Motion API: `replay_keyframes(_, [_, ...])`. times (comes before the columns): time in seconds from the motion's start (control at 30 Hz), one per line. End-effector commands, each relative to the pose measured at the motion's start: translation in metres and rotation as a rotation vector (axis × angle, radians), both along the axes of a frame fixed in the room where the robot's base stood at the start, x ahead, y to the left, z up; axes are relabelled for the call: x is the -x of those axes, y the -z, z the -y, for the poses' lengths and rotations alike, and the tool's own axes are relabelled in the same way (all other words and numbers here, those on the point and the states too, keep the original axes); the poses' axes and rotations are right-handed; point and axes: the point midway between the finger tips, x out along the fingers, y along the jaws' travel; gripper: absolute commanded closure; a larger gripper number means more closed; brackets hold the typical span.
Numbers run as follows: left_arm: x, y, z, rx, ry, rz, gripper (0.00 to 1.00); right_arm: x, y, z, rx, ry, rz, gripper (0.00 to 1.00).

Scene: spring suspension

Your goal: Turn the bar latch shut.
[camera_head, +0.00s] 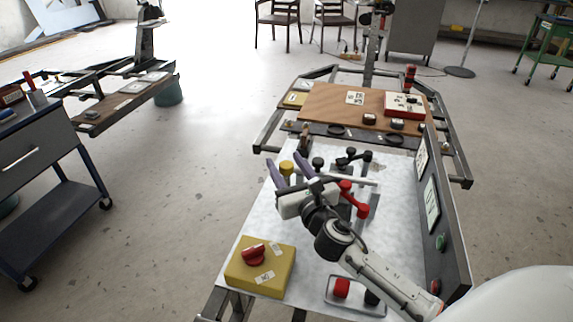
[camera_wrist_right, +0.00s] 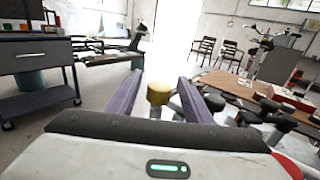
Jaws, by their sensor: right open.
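My right gripper (camera_head: 284,160) is open above the white panel (camera_head: 254,217), its two purple fingers pointing away from me. To the right of the gripper are a red crank-like handle (camera_head: 361,210), partly hidden by my arm, and a black bar handle (camera_head: 352,157) with round ends. I cannot tell for certain which part is the bar latch. My left gripper is not in view.
A yellow box with a red knob (camera_head: 253,255) stands at the panel's near left. A dark upright board (camera_head: 441,230) borders the right side. A wooden board (camera_head: 325,103) lies behind the panel. A grey cart (camera_head: 30,150) stands far left, with open floor between.

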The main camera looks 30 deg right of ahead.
Motion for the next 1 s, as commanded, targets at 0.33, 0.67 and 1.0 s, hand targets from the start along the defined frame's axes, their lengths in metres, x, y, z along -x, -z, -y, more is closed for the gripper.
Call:
replay_keyframes(0.33, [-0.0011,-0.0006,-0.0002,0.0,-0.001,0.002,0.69,0.0004,-0.0001,-0.0002,-0.001,0.0,0.0,0.95])
replay_keyframes(0.67, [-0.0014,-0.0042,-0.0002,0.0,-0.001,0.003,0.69,-0.0013,-0.0006,-0.0019,-0.008,0.196,0.001,0.95])
replay_keyframes(1.0, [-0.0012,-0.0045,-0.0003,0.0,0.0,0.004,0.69,0.0001,-0.0008,-0.0002,0.0,0.4,0.001,0.95])
